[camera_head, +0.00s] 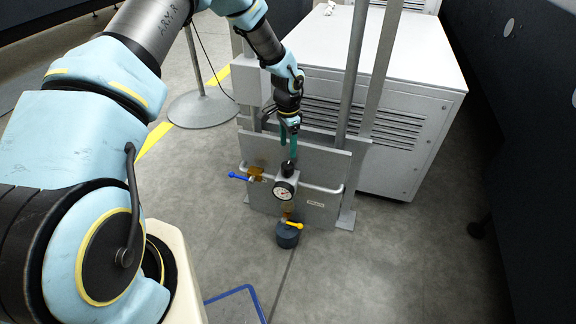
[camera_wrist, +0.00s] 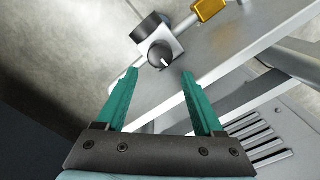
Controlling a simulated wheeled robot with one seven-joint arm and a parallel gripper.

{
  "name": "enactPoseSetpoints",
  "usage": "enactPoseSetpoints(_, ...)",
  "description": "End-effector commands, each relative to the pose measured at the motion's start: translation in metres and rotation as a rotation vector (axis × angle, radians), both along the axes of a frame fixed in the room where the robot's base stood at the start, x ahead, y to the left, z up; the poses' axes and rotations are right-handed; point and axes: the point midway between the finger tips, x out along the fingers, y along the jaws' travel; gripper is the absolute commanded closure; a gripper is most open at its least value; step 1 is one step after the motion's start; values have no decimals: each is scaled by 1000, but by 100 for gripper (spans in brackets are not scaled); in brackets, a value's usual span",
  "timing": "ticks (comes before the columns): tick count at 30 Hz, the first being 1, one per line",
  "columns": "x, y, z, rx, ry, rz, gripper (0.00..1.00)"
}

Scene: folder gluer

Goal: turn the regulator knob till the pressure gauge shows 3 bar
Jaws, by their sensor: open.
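The black regulator knob (camera_head: 288,167) sits on top of the grey regulator block, on the front of an upright metal panel. The round white-faced pressure gauge (camera_head: 283,191) is on the front of the block, just below the knob; its reading is too small to tell. My gripper (camera_head: 289,150) points down above the knob, with green fingers. In the wrist view my gripper (camera_wrist: 160,73) is open and empty. The knob (camera_wrist: 160,56) shows just beyond the fingertips, roughly between them, apart from both. The gauge (camera_wrist: 151,27) is seen from behind, dark, its face hidden.
A blue-handled valve (camera_head: 238,176) is left of the regulator, a yellow-handled valve (camera_head: 293,225) below it. The metal panel (camera_head: 320,165) has posts rising behind. A white vented cabinet (camera_head: 400,75) stands behind. Open floor (camera_head: 400,260) lies at the front right.

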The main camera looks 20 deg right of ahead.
Motion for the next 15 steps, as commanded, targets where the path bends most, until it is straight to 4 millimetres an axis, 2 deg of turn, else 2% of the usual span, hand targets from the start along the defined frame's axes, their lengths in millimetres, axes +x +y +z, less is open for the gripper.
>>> enactPoseSetpoints(1, 0, 0, -11, 1, 1, 0, 31)
enactPoseSetpoints(9, 0, 1, -59, 1, 2, 1, 31)
enactPoseSetpoints(15, 0, 1, -89, 1, 1, 2, 31)
